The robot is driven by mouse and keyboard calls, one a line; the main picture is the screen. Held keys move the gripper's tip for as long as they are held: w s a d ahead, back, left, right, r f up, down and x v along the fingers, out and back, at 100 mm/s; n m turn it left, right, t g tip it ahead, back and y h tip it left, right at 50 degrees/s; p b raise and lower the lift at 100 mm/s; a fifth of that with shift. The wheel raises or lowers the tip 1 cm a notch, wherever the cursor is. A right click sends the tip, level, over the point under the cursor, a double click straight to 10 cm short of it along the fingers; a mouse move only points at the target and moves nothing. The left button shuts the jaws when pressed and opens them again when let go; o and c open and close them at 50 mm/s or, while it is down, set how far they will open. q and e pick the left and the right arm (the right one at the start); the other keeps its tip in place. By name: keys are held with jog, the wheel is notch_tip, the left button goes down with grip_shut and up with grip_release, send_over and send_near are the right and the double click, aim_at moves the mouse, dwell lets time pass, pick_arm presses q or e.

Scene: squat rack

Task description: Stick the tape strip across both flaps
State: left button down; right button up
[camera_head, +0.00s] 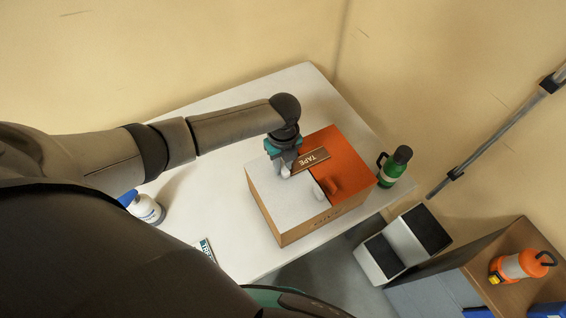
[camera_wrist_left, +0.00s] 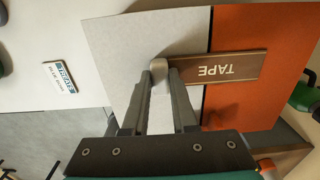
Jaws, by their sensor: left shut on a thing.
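The box (camera_head: 282,240) on the table has a pale grey flap (camera_head: 275,198) on the left and an orange flap (camera_head: 345,150) on the right. The brown tape strip (camera_head: 313,161), marked TAPE, extends across the seam over both flaps; it also shows in the left wrist view (camera_wrist_left: 235,67). I cannot tell whether it touches them. My left gripper (camera_head: 287,172) is above the grey flap, shut at the strip's left end; its fingers also show in the left wrist view (camera_wrist_left: 166,75). The grip point is partly hidden. My right gripper is not in view.
A green bottle (camera_head: 396,165) stands right of the box, and a white bottle with a blue cap (camera_head: 147,208) stands at the left. A small printed card (camera_head: 205,247) lies near the front edge. An orange lantern (camera_head: 518,266) is on the wooden cabinet at the right.

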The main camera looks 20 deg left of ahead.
pick_arm(q)
jog(key=shift+f, duration=0.1)
dwell(0.3)
jog(key=c, duration=0.6)
grip_release()
notch_tip(320, 180, up, 15)
jog(key=shift+r+p, duration=0.15)
jog(key=shift+p, duration=0.4)
